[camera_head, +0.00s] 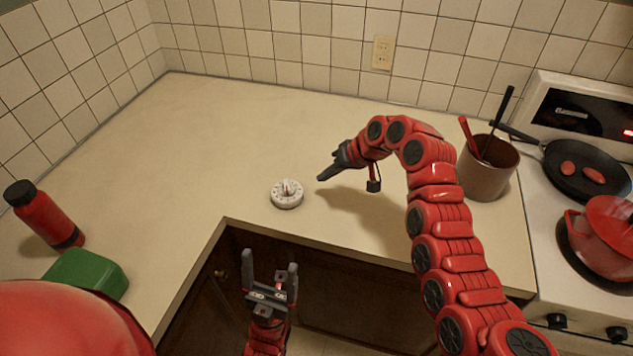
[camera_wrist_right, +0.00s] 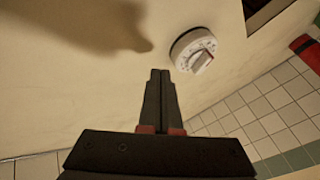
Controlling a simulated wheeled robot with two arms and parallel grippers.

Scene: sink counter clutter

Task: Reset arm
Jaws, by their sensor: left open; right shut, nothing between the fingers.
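My right arm reaches over the counter (camera_head: 150,150) in the head view. Its gripper (camera_head: 322,178) points left and is shut, with nothing between the fingers; the closed fingers (camera_wrist_right: 160,75) also show in the right wrist view. A white round kitchen timer (camera_head: 287,194) lies on the counter just left of the right gripper's tips, apart from them. The timer (camera_wrist_right: 194,49) is beyond the fingertips in the right wrist view. My left gripper (camera_head: 269,270) is open and empty, pointing up in front of the lower cabinet, below the counter edge.
A red bottle (camera_head: 45,215) and a green block (camera_head: 88,272) stand at the left. A utensil crock (camera_head: 486,170), a pan (camera_head: 588,170) and a red pot (camera_head: 606,238) are at the right, the latter two on the stove. The back counter is clear.

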